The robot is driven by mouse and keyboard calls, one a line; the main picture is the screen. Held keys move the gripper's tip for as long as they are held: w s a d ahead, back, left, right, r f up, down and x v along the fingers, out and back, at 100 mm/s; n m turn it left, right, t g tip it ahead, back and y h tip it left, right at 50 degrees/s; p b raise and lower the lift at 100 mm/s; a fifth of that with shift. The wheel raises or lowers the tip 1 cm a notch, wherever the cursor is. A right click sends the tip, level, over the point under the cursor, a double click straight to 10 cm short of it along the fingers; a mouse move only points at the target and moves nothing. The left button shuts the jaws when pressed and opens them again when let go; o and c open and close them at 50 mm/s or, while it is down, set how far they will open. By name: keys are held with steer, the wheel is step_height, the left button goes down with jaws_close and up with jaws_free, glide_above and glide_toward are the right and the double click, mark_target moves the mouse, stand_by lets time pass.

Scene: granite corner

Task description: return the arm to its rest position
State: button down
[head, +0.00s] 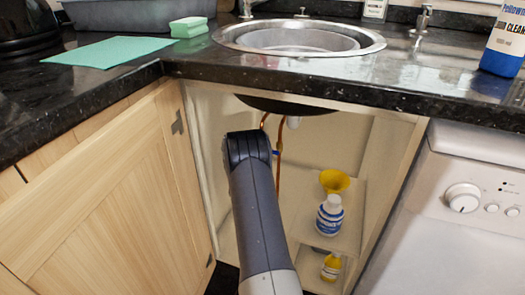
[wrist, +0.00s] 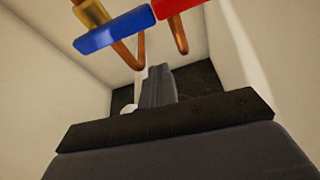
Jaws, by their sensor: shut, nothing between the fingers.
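My arm (head: 262,215) reaches into the open cabinet under the sink in the head view. Its dark far joint (head: 248,148) is inside the cabinet opening, and the gripper beyond it is hidden in that view. In the wrist view my gripper (wrist: 156,75) is shut and empty, its dark fingers pointing up the picture, below and apart in the picture from two copper pipes.
A blue valve handle (wrist: 114,29) and a red one (wrist: 177,8) sit on the pipes. A cabinet shelf holds a white-and-blue bottle (head: 329,216) and a yellow funnel (head: 334,181); a yellow bottle (head: 331,267) stands lower. The granite counter (head: 420,85) overhangs the opening; the cabinet door (head: 110,205) is left.

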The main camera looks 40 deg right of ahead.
steer(key=p+v, duration=0.2)
steer(key=v, duration=0.8)
steer(key=shift+f, duration=0.2)
steer(key=shift+d, duration=0.1)
steer(key=w+d+b, duration=0.3)
steer(key=w+d, duration=0.1)
steer(key=d, duration=0.4)
steer(key=shift+w+f, duration=0.2)
steer(key=shift+f, duration=0.1)
steer(key=shift+d+r, duration=0.1)
steer(key=shift+d, duration=0.05)
